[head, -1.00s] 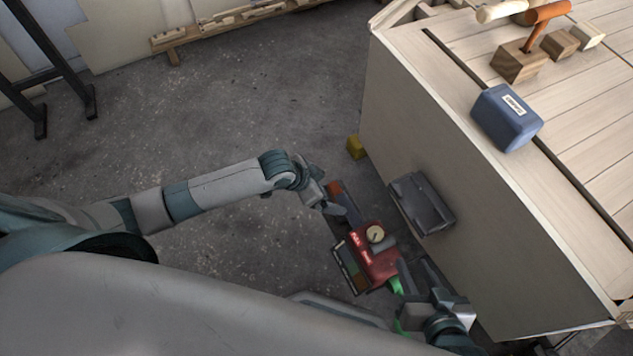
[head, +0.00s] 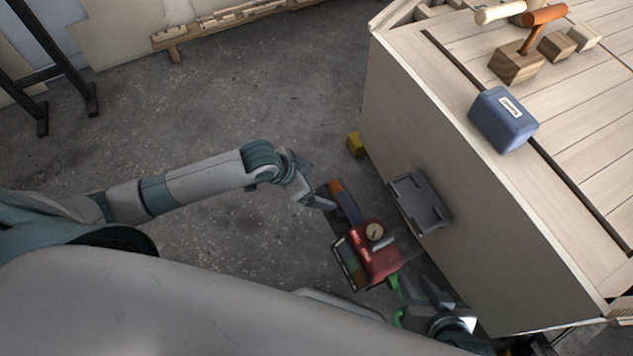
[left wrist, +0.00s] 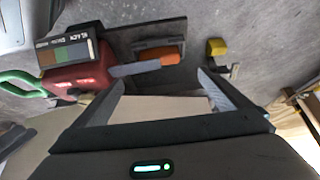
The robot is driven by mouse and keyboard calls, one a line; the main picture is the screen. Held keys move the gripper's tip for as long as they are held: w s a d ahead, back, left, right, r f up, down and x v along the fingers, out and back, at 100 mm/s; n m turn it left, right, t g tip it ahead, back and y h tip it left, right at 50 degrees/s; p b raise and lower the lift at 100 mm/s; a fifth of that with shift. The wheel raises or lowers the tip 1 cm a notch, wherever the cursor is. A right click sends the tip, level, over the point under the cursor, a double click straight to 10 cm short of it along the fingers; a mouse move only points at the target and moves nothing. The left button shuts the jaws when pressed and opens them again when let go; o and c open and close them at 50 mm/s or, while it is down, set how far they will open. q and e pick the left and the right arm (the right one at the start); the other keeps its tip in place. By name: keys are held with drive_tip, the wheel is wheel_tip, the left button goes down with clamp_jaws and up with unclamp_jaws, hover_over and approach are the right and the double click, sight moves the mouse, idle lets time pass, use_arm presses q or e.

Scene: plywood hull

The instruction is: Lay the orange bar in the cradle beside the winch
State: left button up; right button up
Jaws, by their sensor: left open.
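The orange bar (head: 335,188) lies low beside the red winch (head: 378,255). In the left wrist view the orange end of the bar (left wrist: 169,58) has a grey length running left from it, at a dark plate with a brownish recess (left wrist: 150,47), which looks like the cradle. Whether the bar is fully seated is unclear. My left gripper (head: 325,204) is beside the bar; in the left wrist view it is open (left wrist: 160,80), with nothing between its fingers. The winch (left wrist: 78,72) has a green handle (left wrist: 22,82). My right gripper (head: 425,290) is close to that handle; its grip is unclear.
A pale plywood hull (head: 460,200) stands at the right, with a grey tray (head: 420,203) on its side. A yellow block (head: 355,145) sits at its foot. A blue box (head: 503,120) and wooden blocks are on top.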

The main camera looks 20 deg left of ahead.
use_arm(q)
drive_tip(key=s+d+r+n+t+h, duration=0.2)
drive_tip(key=s+d, duration=0.6)
drive_tip(key=s, duration=0.1)
drive_tip(key=s+a+r+n+t+y, duration=0.1)
drive_tip(key=s+a+r+n+y, duration=0.1)
drive_tip(key=s+a, duration=0.4)
drive_tip(key=s+n+y, duration=0.1)
drive_tip(key=s+n, duration=0.1)
drive_tip(key=s, duration=0.1)
drive_tip(key=shift+s+n, duration=0.15)
drive_tip(key=shift+n, duration=0.15)
